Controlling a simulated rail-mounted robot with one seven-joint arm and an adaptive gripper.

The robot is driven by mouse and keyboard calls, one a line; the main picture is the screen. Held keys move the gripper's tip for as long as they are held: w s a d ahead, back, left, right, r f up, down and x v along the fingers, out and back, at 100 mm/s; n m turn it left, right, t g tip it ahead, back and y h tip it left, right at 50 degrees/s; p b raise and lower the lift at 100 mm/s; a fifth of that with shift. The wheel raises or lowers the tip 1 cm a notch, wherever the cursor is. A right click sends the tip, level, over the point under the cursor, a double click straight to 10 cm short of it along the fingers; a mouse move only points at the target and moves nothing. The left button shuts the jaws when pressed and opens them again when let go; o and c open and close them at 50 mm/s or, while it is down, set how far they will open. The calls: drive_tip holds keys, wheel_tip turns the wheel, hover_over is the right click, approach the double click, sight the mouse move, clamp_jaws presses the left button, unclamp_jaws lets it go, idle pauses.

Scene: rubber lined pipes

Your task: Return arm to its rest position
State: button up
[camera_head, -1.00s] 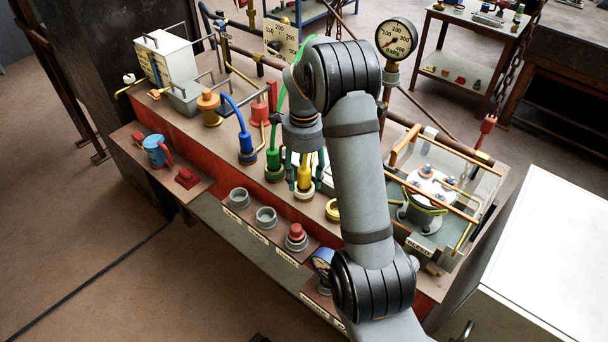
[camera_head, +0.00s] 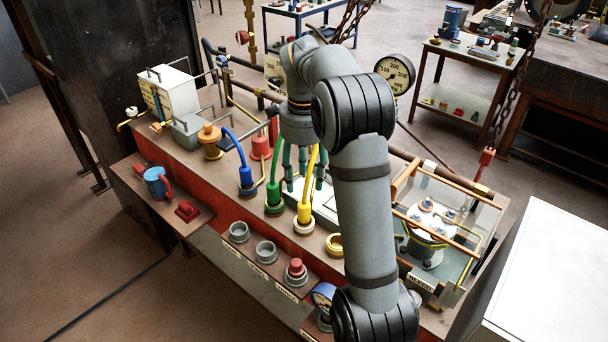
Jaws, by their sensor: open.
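My arm reaches over the bench with my gripper (camera_head: 304,172) hanging from it, teal fingers pointing down. The fingers are spread and hold nothing that I can see. The yellow plug (camera_head: 304,211) stands upright in its socket, below and in front of my gripper, its yellow cable rising past the fingers. The green plug (camera_head: 274,198) and the blue plug (camera_head: 246,178) stand in their sockets to the left. My fingertips appear apart from the plugs, above a pale panel (camera_head: 326,205) behind them. My arm hides part of the bench behind it.
A round pressure gauge (camera_head: 395,73) stands just right of my arm. A glass-sided case (camera_head: 447,215) with orange rails is at right. A white cabinet (camera_head: 555,265) stands at lower right.

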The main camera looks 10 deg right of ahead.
sight(304, 203)
idle(0.4)
wheel_tip(304, 203, down, 12)
drive_tip(key=shift+f, duration=0.1)
drive_tip(key=shift+r+p, duration=0.5)
drive_tip(key=shift+r, duration=0.05)
drive_tip(key=shift+f, duration=0.15)
